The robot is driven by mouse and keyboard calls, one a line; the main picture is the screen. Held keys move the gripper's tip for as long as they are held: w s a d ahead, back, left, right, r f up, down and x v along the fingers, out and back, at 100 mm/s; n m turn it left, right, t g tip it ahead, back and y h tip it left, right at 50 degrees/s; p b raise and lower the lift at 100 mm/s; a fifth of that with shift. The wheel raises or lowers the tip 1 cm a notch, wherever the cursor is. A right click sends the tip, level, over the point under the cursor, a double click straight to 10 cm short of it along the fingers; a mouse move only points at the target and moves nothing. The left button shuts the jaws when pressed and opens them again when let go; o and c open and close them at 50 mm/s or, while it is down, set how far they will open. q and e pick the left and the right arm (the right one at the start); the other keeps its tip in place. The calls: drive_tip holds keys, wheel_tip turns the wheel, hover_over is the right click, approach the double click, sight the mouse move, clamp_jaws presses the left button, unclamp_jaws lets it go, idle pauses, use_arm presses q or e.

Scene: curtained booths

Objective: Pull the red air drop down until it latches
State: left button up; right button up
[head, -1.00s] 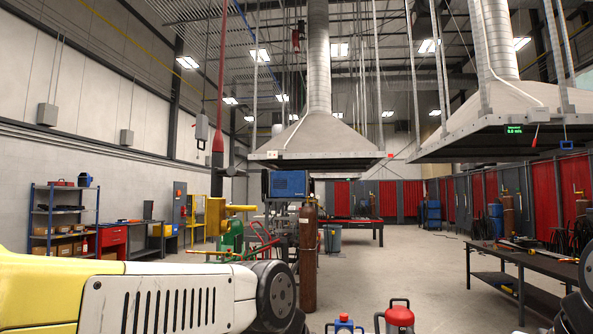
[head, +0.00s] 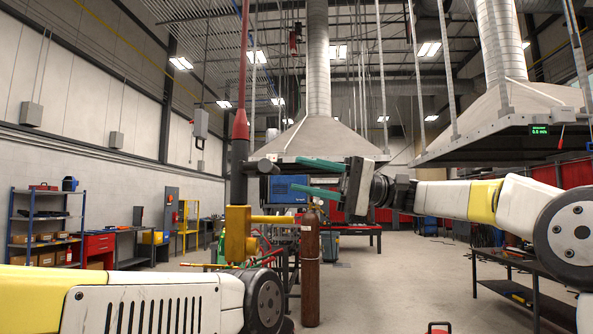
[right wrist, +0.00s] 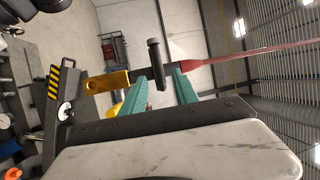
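The red air drop hangs as a red line with a red cone (head: 240,125) and a dark lower stem (head: 239,172), left of centre in the head view. A dark crossbar (head: 262,164) sticks out from its stem toward my right gripper. My right gripper (head: 282,172) comes in from the right with teal fingers apart, one above the other, close to the crossbar. In the right wrist view the crossbar (right wrist: 156,62) reaches between the spread fingertips; contact cannot be told. The red cone (right wrist: 190,73) lies just beyond one fingertip. My left gripper is out of view.
A yellow fixture (head: 238,234) stands below the stem, with a brown gas cylinder (head: 310,268) to its right. A grey hood (head: 325,140) and a blue unit (head: 287,189) are behind. A dark workbench (head: 520,285) stands at the right. Floor between is open.

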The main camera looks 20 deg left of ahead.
sight(278, 170)
drive_tip(key=x, duration=0.6)
drive_tip(key=shift+s+a, duration=0.25)
drive_tip(key=shift+a, duration=0.05)
clamp_jaws()
drive_tip(key=shift+f, duration=0.1)
idle(1.0)
